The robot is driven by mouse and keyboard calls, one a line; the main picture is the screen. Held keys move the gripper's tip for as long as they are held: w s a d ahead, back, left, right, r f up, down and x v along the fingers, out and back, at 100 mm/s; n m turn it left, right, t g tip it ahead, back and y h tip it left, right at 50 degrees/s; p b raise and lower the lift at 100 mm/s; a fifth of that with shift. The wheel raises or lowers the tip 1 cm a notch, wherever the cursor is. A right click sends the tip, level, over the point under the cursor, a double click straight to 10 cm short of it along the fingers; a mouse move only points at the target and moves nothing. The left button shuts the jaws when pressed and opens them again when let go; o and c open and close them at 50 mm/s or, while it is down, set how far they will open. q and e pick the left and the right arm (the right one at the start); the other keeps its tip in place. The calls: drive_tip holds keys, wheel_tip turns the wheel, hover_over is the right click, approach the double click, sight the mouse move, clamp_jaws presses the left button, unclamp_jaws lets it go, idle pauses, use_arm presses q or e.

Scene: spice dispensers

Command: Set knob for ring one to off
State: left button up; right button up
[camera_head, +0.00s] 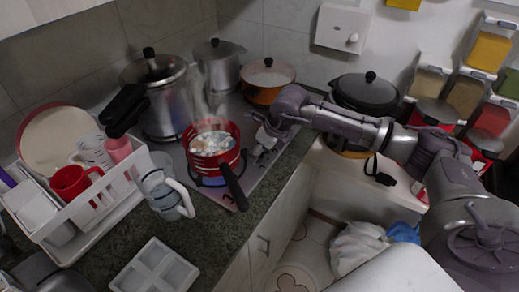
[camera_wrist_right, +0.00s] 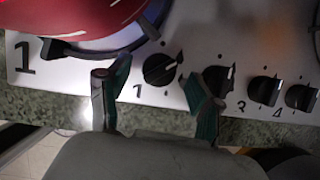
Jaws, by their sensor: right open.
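The knob for ring one (camera_wrist_right: 160,70) is a round black dial on the white stove panel, with a "1" printed beside it. Its pale pointer mark is turned toward the upper right in the right wrist view. My right gripper (camera_wrist_right: 153,78) is open, with its two green-padded fingers on either side of this knob; I cannot tell whether they touch it. In the head view my right gripper (camera_head: 268,135) is over the right front of the stove. A red pot (camera_head: 211,146) with steaming contents sits on a ring with a blue glow under it. My left gripper is not in view.
The pot's black handle (camera_head: 233,184) sticks out over the stove front. A jug (camera_head: 165,193) and a dish rack (camera_head: 95,215) stand left.

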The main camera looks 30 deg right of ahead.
drive_tip(key=shift+w+a+f, duration=0.1)
drive_tip(key=shift+w+f, duration=0.05)
drive_tip(key=shift+f, duration=0.25)
drive_tip(key=c, duration=1.1)
drive_tip(key=shift+f+n+y+b, duration=0.15)
drive_tip(key=shift+n+y+b, duration=0.15)
drive_tip(key=shift+n+b, duration=0.65)
drive_tip(key=shift+c, duration=0.2)
drive_tip(key=n+b, duration=0.2)
drive_tip(key=shift+w+g+y+b, duration=0.15)
drive_tip(key=shift+g+y+b, duration=0.15)
drive_tip(key=shift+g+y, duration=0.1)
drive_tip(key=n+b, duration=0.1)
drive_tip(key=n+g+b, duration=0.1)
drive_tip(key=n, duration=0.1)
drive_tip(key=shift+w+d+n+y, duration=0.1)
drive_tip(key=shift+d+n+y, duration=0.1)
drive_tip(key=shift+n+y, duration=0.1)
drive_tip(key=shift+r+n+g+b, duration=0.25)
drive_tip(key=shift+n+g+b, duration=0.4)
drive_tip(key=shift+n, duration=0.5)
